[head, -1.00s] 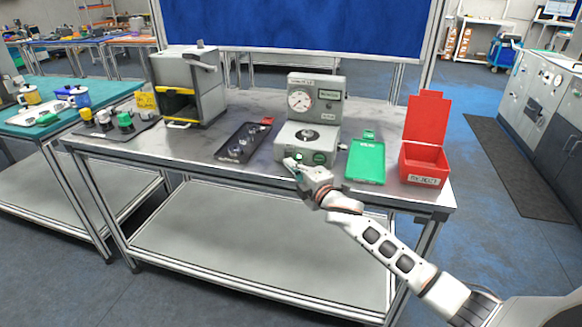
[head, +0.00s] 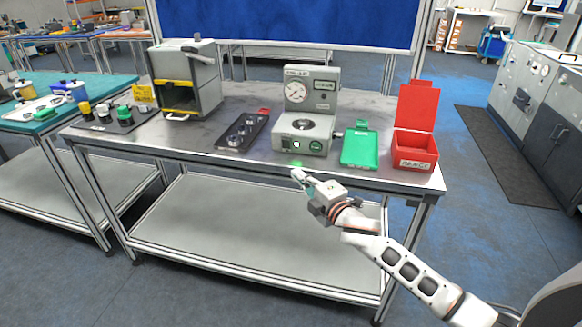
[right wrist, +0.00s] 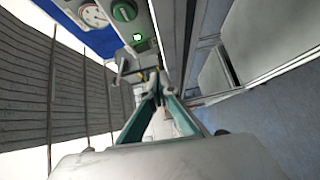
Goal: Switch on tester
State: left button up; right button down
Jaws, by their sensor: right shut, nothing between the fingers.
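The tester (head: 305,124) is a grey machine with a round dial gauge, standing near the front edge of the metal table. Its front panel has a small square button (head: 296,142) glowing bright green-white and a round green knob (head: 316,146) to its right. The right wrist view also shows the lit button (right wrist: 137,37), the green knob (right wrist: 124,11) and part of the gauge (right wrist: 94,14). My right gripper (head: 299,176) is shut and empty, in front of and below the button, apart from the tester. My left gripper is not in view.
A black tray (head: 229,147) with round parts lies left of the tester. A green tray (head: 361,152) and an open red bin (head: 416,144) stand to its right. A grey box-shaped machine (head: 208,82) stands further left. The space in front of the table is free.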

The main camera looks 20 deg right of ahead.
jog(key=shift+v, duration=1.1)
jog(key=shift+f, duration=0.15)
jog(key=s+a+f+m+g, duration=0.3)
jog(key=s+f+m, duration=0.4)
jog(key=s+f, duration=0.6)
jog(key=s+a+f+m+g, duration=0.3)
jog(key=s+f+m, duration=0.5)
jog(key=s+f, duration=0.6)
jog(key=s, duration=0.5)
jog(key=shift+s+a+m+h, duration=0.3)
jog(key=shift+s+a+h, duration=0.05)
jog(key=shift+h, duration=0.05)
